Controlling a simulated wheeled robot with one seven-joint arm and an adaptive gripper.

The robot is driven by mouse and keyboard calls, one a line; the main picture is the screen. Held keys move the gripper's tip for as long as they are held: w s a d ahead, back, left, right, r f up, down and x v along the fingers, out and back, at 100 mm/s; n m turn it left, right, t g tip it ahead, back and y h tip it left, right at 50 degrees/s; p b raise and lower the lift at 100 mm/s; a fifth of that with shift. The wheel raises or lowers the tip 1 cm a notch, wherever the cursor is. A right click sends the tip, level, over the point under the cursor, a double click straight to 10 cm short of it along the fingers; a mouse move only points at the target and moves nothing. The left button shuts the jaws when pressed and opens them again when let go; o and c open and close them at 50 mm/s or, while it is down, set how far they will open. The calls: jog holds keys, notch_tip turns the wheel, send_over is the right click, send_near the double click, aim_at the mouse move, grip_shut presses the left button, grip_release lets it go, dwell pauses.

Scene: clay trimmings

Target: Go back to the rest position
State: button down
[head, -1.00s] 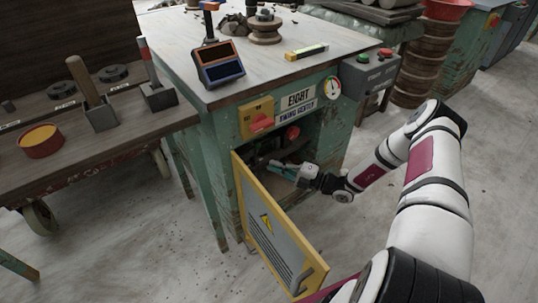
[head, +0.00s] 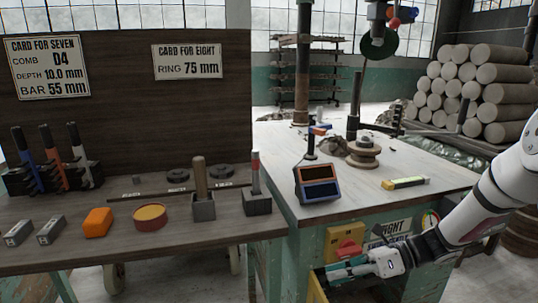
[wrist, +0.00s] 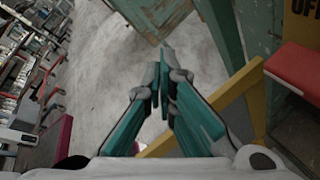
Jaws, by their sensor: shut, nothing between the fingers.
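My gripper (head: 332,271) is shut and empty, its teal fingers together in front of the green machine stand (head: 290,285) marked EIGHT. The wrist view shows the closed fingertips (wrist: 163,75) pointing over the grey floor, with nothing between them. My white arm reaches in from the right of the head view. The yellow-framed door (head: 317,287) is only partly in view below the gripper. Its yellow frame also shows beneath the fingers in the wrist view (wrist: 232,96). The inside of the stand is hidden in the head view.
A yellow switch plate with a red handle (head: 347,251) is close above the gripper; the red handle also shows in the wrist view (wrist: 300,68). A wooden bench (head: 130,245) with tools and blocks stands left. The stand's top holds a two-window box (head: 318,183) and a level (head: 404,183).

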jog(key=s+a+r+n+g+h, duration=0.2)
jog(key=s+r+n+h, duration=0.2)
jog(key=s+r+n, duration=0.4)
jog(key=s+a+r+n+g+h, duration=0.1)
jog(key=s+r+n+h, duration=0.4)
jog(key=s, duration=0.4)
jog(key=s+d+r+n+t+h, duration=0.1)
jog(key=s+d+n+h, duration=0.15)
jog(key=s+n, duration=0.45)
jog(key=s+d+r+n+t+h, duration=0.25)
jog(key=s+n, duration=0.25)
jog(key=s, duration=0.4)
notch_tip(320, 180, up, 28)
jog(key=d+t+p, duration=0.1)
jog(key=t+p, duration=0.2)
jog(key=p, duration=2.4)
jog(key=shift+s+d+f+n, duration=0.2)
jog(key=shift+f+n, duration=0.05)
jog(key=shift+n, duration=0.05)
